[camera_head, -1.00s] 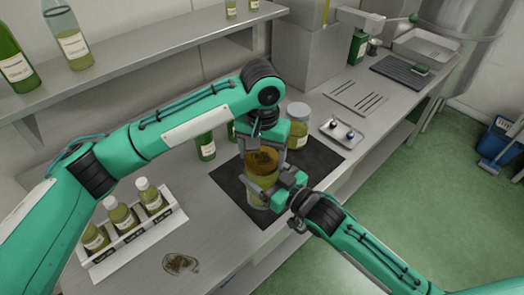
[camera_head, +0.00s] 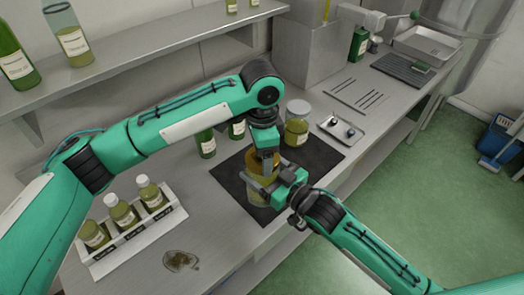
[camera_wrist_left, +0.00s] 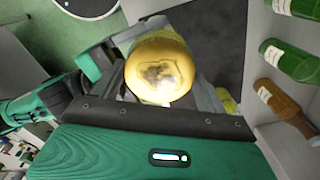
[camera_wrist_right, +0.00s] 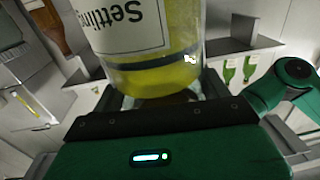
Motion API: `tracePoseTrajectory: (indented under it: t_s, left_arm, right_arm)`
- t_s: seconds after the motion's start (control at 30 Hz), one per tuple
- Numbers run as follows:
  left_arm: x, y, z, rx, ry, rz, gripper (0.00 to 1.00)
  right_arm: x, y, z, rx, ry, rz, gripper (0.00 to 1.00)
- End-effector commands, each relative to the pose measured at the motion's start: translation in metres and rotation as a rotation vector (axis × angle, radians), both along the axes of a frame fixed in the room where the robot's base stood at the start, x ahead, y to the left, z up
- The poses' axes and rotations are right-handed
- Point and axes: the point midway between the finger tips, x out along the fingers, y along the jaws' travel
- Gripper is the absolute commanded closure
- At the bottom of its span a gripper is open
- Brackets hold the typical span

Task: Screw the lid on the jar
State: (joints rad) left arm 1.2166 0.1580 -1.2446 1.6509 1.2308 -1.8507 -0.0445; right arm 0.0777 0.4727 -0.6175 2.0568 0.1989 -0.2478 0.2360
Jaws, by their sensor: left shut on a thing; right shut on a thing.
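The jar (camera_head: 257,198) stands on the dark mat, partly hidden by both grippers. In the right wrist view the jar (camera_wrist_right: 185,25) is clear glass with yellow-green contents and a white label. My right gripper (camera_head: 272,188) is shut on the jar from the right. The gold lid (camera_wrist_left: 158,68), with a dark emblem on top, sits between the fingers of my left gripper (camera_head: 266,163). That gripper is shut on the lid, directly over the jar. The rim between lid and jar is hidden, so I cannot tell whether the lid is seated.
A second, lidded jar (camera_head: 297,124) stands at the mat's (camera_head: 318,160) back edge. A small tray (camera_head: 341,131) with two round pieces is right of it. A white rack (camera_head: 135,240) of three bottles stands front left. Green bottles (camera_head: 205,144) stand behind; the counter front is mostly clear.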

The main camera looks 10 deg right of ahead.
Motion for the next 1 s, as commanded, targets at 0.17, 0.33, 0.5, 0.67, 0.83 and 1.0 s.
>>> tracePoseTrajectory:
  t_s: [0.17,0.33,0.5,0.67,0.83,1.0]
  left_arm:
    - [0.0024,0.0014,0.0013,0.001,-0.003,-0.286,0.46]
    - [0.0034,0.0017,0.0011,0.002,-0.002,-0.565,0.46]
    - [0.0043,0.0016,0.0007,0.002,-0.002,-0.843,0.46]
    - [0.0052,0.0013,0.0009,0.001,-0.003,-1.105,0.46]
    - [0.0060,0.0011,0.0007,0.004,-0.002,-1.384,0.46]
    - [0.0067,0.0005,0.0005,0.003,-0.002,-1.664,0.46]
  right_arm:
    - [0.0002,-0.0004,0.0017,0.002,-0.002,0.000,0.94]
    - [0.0002,-0.0005,0.0015,0.002,-0.002,0.000,0.94]
    - [0.0000,-0.0005,0.0013,0.001,-0.003,0.000,0.94]
    - [-0.0001,-0.0005,0.0012,0.001,-0.002,0.000,0.94]
    - [-0.0003,-0.0005,0.0011,0.001,-0.002,0.000,0.94]
    - [-0.0005,-0.0003,0.0010,0.001,-0.002,0.001,0.94]
